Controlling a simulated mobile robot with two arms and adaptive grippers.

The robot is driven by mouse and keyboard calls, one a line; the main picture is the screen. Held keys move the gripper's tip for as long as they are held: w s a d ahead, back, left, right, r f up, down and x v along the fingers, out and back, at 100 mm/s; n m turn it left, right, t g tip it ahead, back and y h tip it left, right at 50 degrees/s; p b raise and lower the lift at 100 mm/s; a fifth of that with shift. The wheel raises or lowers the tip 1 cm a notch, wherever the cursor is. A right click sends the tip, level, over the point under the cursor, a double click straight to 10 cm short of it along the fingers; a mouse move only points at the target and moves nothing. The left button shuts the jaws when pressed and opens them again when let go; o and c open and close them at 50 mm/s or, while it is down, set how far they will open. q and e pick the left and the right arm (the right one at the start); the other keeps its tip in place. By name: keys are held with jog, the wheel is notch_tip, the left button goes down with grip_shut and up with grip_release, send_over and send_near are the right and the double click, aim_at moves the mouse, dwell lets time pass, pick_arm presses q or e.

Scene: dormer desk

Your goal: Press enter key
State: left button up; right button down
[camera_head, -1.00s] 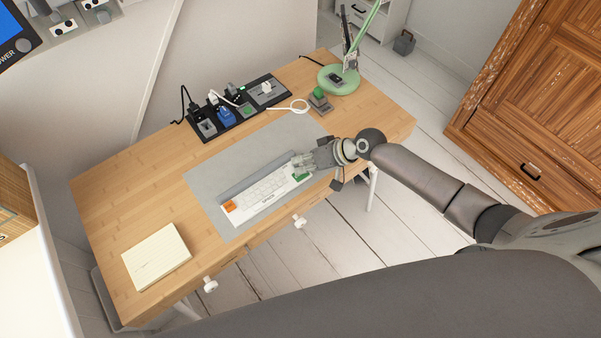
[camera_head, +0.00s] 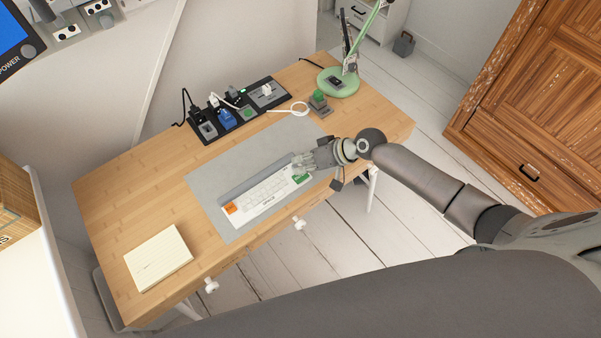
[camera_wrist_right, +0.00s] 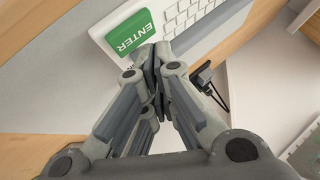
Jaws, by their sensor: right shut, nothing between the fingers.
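The white keyboard (camera_head: 262,196) lies on the grey desk mat (camera_head: 205,182), with an orange key at its left end. The green enter key (camera_wrist_right: 130,34), marked ENTER, shows in the right wrist view at the keyboard's end. It also shows in the head view (camera_head: 301,179), beside the gripper. My right gripper (camera_wrist_right: 156,55) is shut and empty, with its fingertips at the lower right edge of the enter key. I cannot tell whether they touch it. The right gripper also shows in the head view (camera_head: 298,161), over the keyboard's right end. My left gripper is not in view.
A black organizer (camera_head: 240,112) with sockets and cables stands at the desk's back edge. A green lamp base (camera_head: 338,83) is at the back right. A notepad (camera_head: 157,257) lies at the front left. The wooden desk (camera_head: 130,190) is bare at the left.

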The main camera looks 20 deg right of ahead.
jog(key=shift+r, duration=0.15)
notch_tip(320, 180, up, 5)
jog(key=p, duration=0.4)
dwell(0.4)
dwell(0.5)
